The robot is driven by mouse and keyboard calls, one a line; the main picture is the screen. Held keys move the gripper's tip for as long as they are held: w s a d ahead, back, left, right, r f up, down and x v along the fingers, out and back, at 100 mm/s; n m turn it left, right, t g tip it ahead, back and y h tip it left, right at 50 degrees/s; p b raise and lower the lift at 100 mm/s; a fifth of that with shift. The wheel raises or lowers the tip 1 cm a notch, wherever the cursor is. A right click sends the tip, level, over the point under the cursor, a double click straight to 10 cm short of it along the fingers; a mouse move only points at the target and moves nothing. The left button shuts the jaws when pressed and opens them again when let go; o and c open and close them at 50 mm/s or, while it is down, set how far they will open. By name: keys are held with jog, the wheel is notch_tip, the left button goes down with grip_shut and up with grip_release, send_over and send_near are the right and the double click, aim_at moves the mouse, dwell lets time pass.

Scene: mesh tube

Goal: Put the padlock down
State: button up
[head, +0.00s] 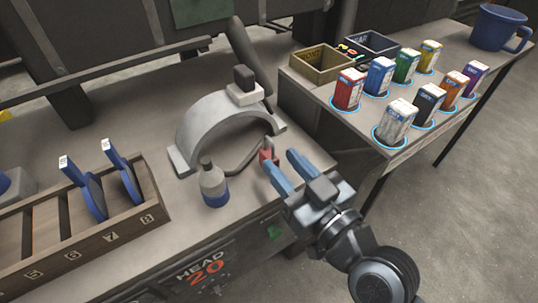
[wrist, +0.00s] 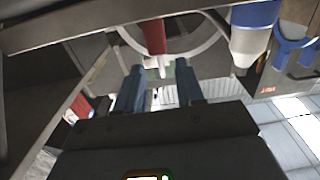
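The padlock (head: 267,156) has a small red body and a grey shackle above it. It is at the right end of the grey arch, near the bench's front edge. In the wrist view the red body (wrist: 152,37) is ahead of the gap between the fingertips, with a pale metal piece below it. My gripper (head: 283,167) has two blue fingers pointing at the padlock. The fingers are apart, and neither visibly presses on the red body. I cannot tell how the padlock is supported.
A blue-and-white bottle (head: 214,185) stands just left of the padlock. The grey arch (head: 220,122) is behind it. A wooden slotted rack (head: 100,235) with blue tags is left. A side table (head: 372,132) with several coloured boxes, two trays and a blue mug (head: 497,28) is right.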

aim_at(274, 152)
jog(key=x, duration=0.1)
jog(key=p+x, duration=0.1)
jog(key=x, duration=0.2)
jog(key=shift+w+a+r, duration=0.2)
jog(key=shift+r, duration=0.15)
jog(key=shift+w+a+f+p, duration=0.1)
jog(key=shift+w+a+p, duration=0.1)
jog(key=shift+w+p, duration=0.15)
grip_shut()
